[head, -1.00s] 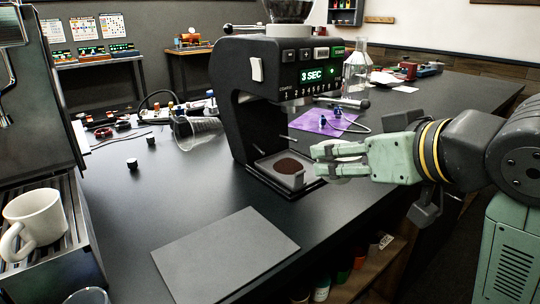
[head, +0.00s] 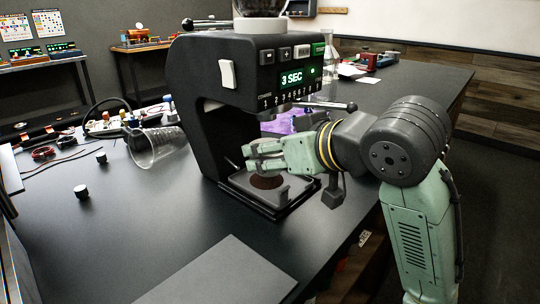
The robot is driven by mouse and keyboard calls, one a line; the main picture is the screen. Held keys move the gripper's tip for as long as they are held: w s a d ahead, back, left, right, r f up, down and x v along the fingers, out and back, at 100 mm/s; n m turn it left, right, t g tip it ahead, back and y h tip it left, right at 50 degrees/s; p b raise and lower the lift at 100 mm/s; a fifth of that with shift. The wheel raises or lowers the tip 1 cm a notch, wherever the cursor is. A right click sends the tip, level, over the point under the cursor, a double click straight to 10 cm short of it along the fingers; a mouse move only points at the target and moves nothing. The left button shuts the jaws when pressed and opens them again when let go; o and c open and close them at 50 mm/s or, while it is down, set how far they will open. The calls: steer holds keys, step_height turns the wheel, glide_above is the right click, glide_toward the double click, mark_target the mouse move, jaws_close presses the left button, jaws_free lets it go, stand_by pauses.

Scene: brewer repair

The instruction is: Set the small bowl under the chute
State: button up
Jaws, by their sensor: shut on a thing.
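The grinder (head: 255,70) stands on the dark bench with a lit "3 SEC" display. Its chute (head: 287,108) is under the head, above a base tray (head: 240,187) with a dark brown patch of grounds (head: 266,181) on it. My gripper (head: 254,156) reaches in from the right, its fingertips over the tray. It is shut on what looks like the small clear glass bowl (head: 270,168), mostly hidden by the fingers and hard to make out. The bowl appears above the tray; I cannot tell whether it touches it.
A grey mat (head: 222,275) lies in front of the grinder. A clear beaker (head: 155,148) lies tipped at left, near two small black knobs (head: 81,191). A purple cloth (head: 285,124) lies behind the grinder.

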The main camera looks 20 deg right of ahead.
steer(key=w, duration=0.3)
steer(key=shift+d+f, duration=0.1)
steer(key=shift+d, duration=0.05)
steer(key=f, duration=0.1)
steer(key=w+f, duration=0.1)
steer(key=f, duration=0.1)
steer(key=shift+d+p, duration=0.1)
steer(key=shift+p, duration=0.25)
steer(key=shift+f, duration=0.3)
steer(key=shift+f, duration=0.1)
steer(key=shift+f, duration=0.15)
steer(key=o, duration=1.3)
